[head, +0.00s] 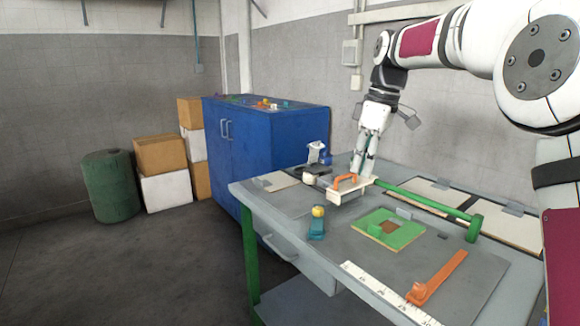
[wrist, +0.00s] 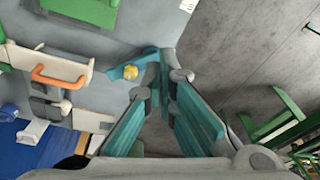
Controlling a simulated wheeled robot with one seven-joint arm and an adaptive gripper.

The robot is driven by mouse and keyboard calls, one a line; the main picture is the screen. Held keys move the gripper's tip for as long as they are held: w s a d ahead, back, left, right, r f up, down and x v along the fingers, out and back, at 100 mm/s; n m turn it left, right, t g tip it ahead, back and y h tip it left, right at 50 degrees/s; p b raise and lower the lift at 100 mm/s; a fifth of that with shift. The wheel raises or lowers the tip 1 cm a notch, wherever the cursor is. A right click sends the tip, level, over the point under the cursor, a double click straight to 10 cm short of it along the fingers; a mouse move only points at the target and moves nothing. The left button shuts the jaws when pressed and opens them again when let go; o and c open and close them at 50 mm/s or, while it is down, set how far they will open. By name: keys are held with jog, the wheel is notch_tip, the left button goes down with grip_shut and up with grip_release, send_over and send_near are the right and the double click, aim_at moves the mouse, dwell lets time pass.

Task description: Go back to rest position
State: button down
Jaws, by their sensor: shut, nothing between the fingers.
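My gripper (head: 366,170) hangs fingers-down above the workbench (head: 285,222), behind and just right of the brush (head: 350,196) in the head view. Its teal fingers look drawn together and hold nothing; their tips converge in the wrist view (wrist: 162,84). The brush has a pale body and an orange handle, and sits on the bench. It also shows at the left of the wrist view (wrist: 72,61), apart from the fingers. Whether the fingers touch anything is unclear in the head view.
A teal tool with a yellow knob (head: 317,225), a green board (head: 390,230), an orange tool (head: 437,277), a white ruler (head: 385,290) and a green bar (head: 425,202) lie on the bench. A blue cabinet (head: 255,140) stands behind left.

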jog(key=s+r+m+h, duration=0.1)
jog(key=s+r+m, duration=0.25)
jog(key=s, duration=1.05)
jog(key=s+d+f+m, duration=0.1)
jog(key=s+f+m, duration=0.25)
jog(key=s, duration=0.65)
jog(key=s+d+f+m, duration=0.15)
jog(key=s+f, duration=0.35)
jog(key=s, duration=0.5)
jog(key=s+f+m, duration=0.4)
jog(key=s+f, duration=0.1)
jog(key=s, duration=0.5)
notch_tip(320, 180, up, 16)
jog(key=t+p, duration=0.3)
jog(key=p, duration=1.1)
jog(key=shift+w+n+h, duration=0.2)
jog(key=shift+n+h, duration=0.15)
jog(key=shift+h, duration=0.05)
